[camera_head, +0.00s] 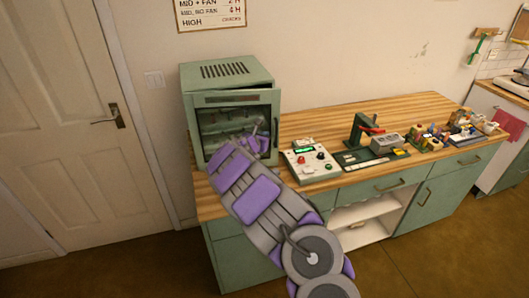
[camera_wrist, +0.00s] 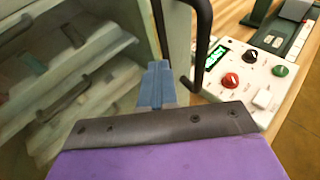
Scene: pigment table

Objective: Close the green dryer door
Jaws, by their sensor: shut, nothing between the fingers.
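The green dryer (camera_head: 228,72) is a boxy cabinet with a vented top at the left end of the wooden table. Contact cannot be told. My arm hides the lower front of the dryer in the head view.
Sloping trays (camera_wrist: 60,70) show inside the dryer. A white control box (camera_head: 311,164) with knobs stands just right of it. A green press (camera_head: 362,128) and several small items stand farther right. A white room door (camera_head: 60,120) is at the left.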

